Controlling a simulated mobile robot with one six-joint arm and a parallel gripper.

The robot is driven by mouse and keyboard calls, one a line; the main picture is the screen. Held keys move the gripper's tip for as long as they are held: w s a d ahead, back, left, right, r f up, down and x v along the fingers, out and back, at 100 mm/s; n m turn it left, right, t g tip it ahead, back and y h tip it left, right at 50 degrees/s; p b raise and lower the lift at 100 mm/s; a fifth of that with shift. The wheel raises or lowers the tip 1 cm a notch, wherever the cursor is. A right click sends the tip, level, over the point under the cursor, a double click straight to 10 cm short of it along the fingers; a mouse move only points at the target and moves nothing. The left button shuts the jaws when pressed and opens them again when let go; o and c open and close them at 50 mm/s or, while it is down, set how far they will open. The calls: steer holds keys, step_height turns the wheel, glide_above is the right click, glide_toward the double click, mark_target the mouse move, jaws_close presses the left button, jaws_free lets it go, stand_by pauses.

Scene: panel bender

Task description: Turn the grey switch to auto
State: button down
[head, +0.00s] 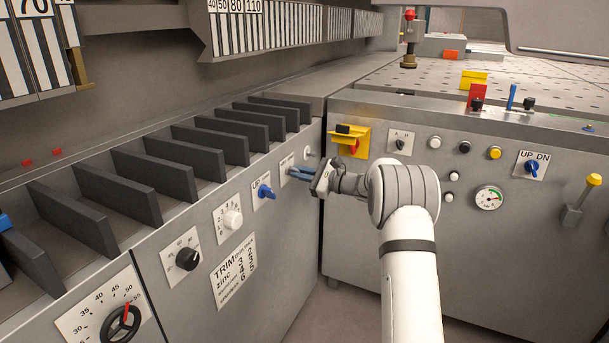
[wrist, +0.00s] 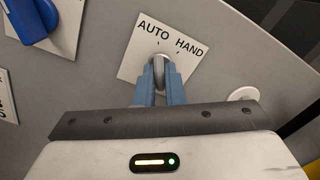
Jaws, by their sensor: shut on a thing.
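The grey switch (wrist: 158,60) sits on a white plate (wrist: 130,66) marked AUTO on the left and HAND on the right in the wrist view. My gripper (wrist: 160,80) is shut on the switch, one blue-grey finger on each side of its ridge. The fingers hide part of the knob, and I cannot tell for sure which mark it points to. In the head view the plate (head: 286,164) is on the left panel near the corner, and my gripper (head: 297,174) reaches it from the right, hiding the switch.
A blue switch (head: 265,191) is left of the plate, with a white knob (head: 232,218) and a black knob (head: 187,259) farther left. A white round button (wrist: 243,94) is close on the right. The right-hand panel has a yellow-and-red switch (head: 362,141) near my wrist.

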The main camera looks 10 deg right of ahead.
steer(key=shift+a, duration=0.25)
steer(key=c, duration=1.8)
jaws_free()
steer(key=shift+o, duration=1.4)
steer(key=shift+d, duration=0.1)
steer(key=p+v, duration=0.1)
steer(key=v, duration=0.6)
steer(key=shift+s+d+p, duration=0.2)
steer(key=shift+d+p, duration=0.05)
steer(key=shift+p, duration=0.1)
